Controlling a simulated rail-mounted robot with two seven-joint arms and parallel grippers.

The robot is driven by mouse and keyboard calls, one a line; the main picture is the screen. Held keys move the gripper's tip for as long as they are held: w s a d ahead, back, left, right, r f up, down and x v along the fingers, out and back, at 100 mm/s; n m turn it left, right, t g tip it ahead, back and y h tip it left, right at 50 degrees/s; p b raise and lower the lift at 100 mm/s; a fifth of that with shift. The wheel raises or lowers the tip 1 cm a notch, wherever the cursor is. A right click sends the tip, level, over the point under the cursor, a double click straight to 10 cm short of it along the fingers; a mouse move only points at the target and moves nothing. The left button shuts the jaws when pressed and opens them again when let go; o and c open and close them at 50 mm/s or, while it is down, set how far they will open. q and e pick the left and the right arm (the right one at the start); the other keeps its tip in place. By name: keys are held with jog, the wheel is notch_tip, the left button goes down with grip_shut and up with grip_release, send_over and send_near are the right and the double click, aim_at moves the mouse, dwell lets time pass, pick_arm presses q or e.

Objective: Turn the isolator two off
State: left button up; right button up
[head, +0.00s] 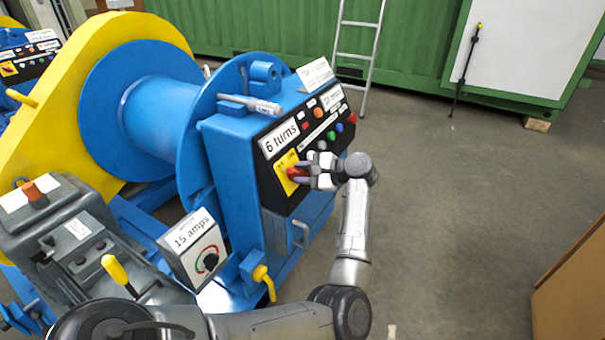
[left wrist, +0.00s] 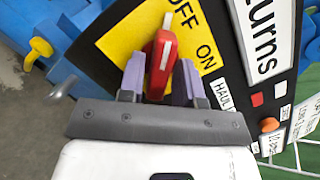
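The isolator is a red rotary handle (left wrist: 161,62) on a yellow plate (left wrist: 128,45) marked OFF and ON, on the black sloped panel of the blue winch cabinet. In the head view, the handle (head: 297,174) sits below the "6 turns" sign. My left gripper (head: 303,173) is at the handle. In the left wrist view, its two purple fingers (left wrist: 160,78) stand on either side of the handle, very close to it. I cannot tell whether they press on it. The handle's base is partly hidden by the gripper. My right gripper is not in view.
Coloured buttons (head: 331,135) lie beside the isolator on the panel. A "15 amps" box (head: 195,247) and a yellow-handled valve (head: 264,279) are below. A blue drum (head: 160,120) stands left; a ladder (head: 355,55) leans behind.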

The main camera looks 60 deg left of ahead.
pick_arm(q)
jog(key=shift+o, duration=1.1)
jog(key=shift+w+d+r+p, duration=0.2)
jog(key=shift+w+d+p, duration=0.1)
jog(key=shift+w+d, duration=0.05)
jog(key=p+v, duration=0.4)
jog(key=v, duration=0.8)
jog(key=shift+w+d, duration=0.25)
jog(key=shift+d, duration=0.05)
jog(key=shift+r, duration=0.15)
